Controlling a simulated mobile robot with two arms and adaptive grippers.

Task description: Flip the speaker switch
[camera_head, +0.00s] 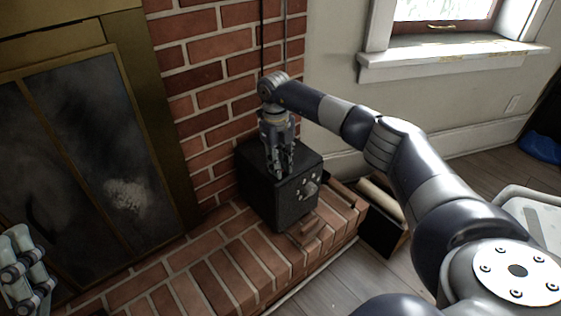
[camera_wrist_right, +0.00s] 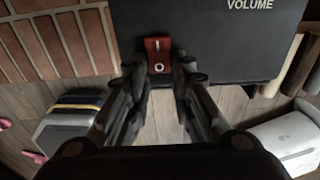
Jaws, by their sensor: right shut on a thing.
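The black speaker (camera_head: 262,205) stands on the brick hearth, against the brick wall. Its top fills the upper part of the right wrist view as a dark panel (camera_wrist_right: 220,50) with the word VOLUME. The red switch (camera_wrist_right: 158,50) sits near the panel's edge in that view. My right gripper (camera_head: 280,172) points down at the speaker's top. In the wrist view its fingertips (camera_wrist_right: 160,66) are on either side of the red switch, shut on it. The fingers hide the switch in the head view. My left gripper (camera_head: 28,275) shows partly at the lower left, away from the speaker.
The brick hearth (camera_head: 205,270) runs in front of the glass fireplace doors (camera_head: 95,160). A dark box with a pale roll (camera_head: 380,200) stands on the floor to the right of the speaker. A windowsill (camera_head: 450,60) is at the upper right.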

